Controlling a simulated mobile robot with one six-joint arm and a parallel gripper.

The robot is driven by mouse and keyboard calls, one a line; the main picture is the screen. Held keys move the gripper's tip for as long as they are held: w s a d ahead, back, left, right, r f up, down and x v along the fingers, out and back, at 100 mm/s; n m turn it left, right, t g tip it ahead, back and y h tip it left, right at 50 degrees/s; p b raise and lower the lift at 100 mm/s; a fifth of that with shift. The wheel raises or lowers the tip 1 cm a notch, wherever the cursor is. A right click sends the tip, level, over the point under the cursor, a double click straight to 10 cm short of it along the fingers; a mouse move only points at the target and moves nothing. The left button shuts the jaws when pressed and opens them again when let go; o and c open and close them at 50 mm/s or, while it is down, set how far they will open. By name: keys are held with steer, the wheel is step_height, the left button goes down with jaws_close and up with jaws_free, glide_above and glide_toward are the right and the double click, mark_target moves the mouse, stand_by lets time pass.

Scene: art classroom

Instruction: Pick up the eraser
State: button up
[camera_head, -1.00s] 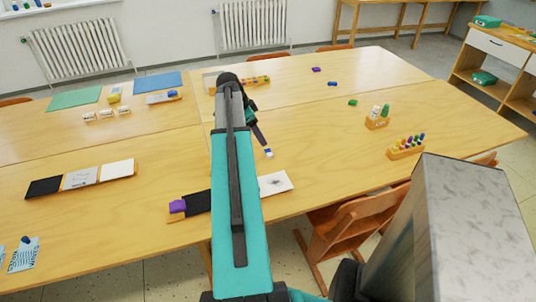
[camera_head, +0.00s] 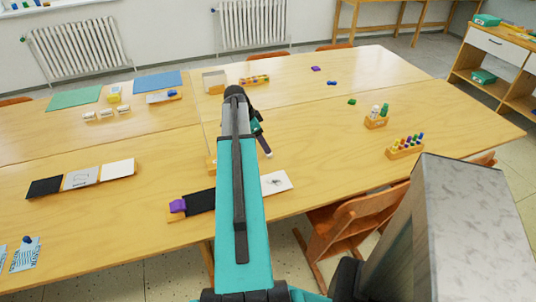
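My teal and dark arm reaches forward over the near table. My gripper (camera_head: 264,146) points down, just behind the white card with a dark drawing (camera_head: 276,183). A small whitish piece (camera_head: 268,155) shows at the gripper's tip. It may be the eraser, but it is too small to tell, and I cannot see whether it is held or just below the fingers. The finger gap is hidden from this side.
A purple block (camera_head: 177,206) lies at the end of a dark strip left of my arm. A bottle holder (camera_head: 377,122) and a peg rack (camera_head: 405,150) stand to the right. A small green block (camera_head: 352,101) lies beyond. The table's middle right is clear.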

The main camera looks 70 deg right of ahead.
steer(key=shift+p+x, duration=0.7)
steer(key=shift+x, duration=1.85)
steer(key=shift+w, duration=0.1)
steer(key=c, duration=1.1)
